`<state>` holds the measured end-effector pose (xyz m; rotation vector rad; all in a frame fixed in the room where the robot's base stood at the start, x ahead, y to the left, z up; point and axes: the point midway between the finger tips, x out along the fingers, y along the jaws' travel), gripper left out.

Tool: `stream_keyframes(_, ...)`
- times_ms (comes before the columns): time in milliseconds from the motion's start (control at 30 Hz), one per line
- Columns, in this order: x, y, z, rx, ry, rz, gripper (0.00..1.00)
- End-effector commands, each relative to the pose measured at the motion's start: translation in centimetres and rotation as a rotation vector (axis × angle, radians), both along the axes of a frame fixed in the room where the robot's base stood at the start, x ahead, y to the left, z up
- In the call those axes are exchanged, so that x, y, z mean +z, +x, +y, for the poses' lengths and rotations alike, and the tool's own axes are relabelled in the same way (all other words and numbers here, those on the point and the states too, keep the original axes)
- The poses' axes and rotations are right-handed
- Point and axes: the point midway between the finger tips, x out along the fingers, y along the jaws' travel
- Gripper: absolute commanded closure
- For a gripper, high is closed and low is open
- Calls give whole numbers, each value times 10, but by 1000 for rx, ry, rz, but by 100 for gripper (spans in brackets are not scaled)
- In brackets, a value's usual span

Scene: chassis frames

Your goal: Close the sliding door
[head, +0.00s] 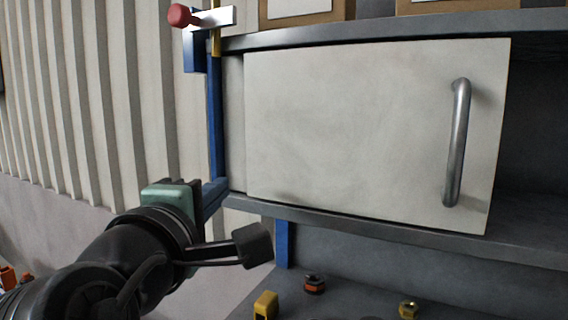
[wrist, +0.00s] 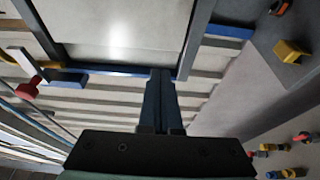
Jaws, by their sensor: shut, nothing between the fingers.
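The sliding door (head: 360,130) is a flat off-white panel on a grey shelf unit. Its upright metal handle (head: 457,142) is near its right edge. A dark opening shows to the right of the door. My gripper (head: 220,187) is shut and empty beside the blue post at the door's lower left, far from the handle. In the wrist view the closed fingers (wrist: 160,75) point toward the panel's lower edge (wrist: 120,35). I cannot tell whether they touch the post or the frame. The handle is not in the wrist view.
The blue post (head: 215,115) carries a bracket with a red knob (head: 179,15). Boxes (head: 300,10) stand on the upper shelf. Small yellow parts (head: 265,304) and an orange-black part (head: 314,284) lie on the lower shelf. A ribbed wall (head: 90,100) is at left.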

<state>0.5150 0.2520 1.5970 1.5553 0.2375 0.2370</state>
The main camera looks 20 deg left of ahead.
Motion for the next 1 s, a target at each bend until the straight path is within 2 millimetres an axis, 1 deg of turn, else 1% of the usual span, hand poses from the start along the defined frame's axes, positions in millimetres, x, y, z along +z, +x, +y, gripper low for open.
stream_keyframes(33,3,11,3,-2,-1,5,100)
stream_keyframes(200,3,39,11,-2,0,3,100)
stream_keyframes(300,3,51,15,-2,1,2,100)
stream_keyframes(400,2,58,17,-2,2,1,100)
stream_keyframes(567,1,62,18,-1,3,-1,100)
stream_keyframes(833,0,61,18,0,3,-1,100)
stream_keyframes(933,0,61,15,-1,4,-1,100)
stream_keyframes(1000,0,61,9,-2,5,0,100)
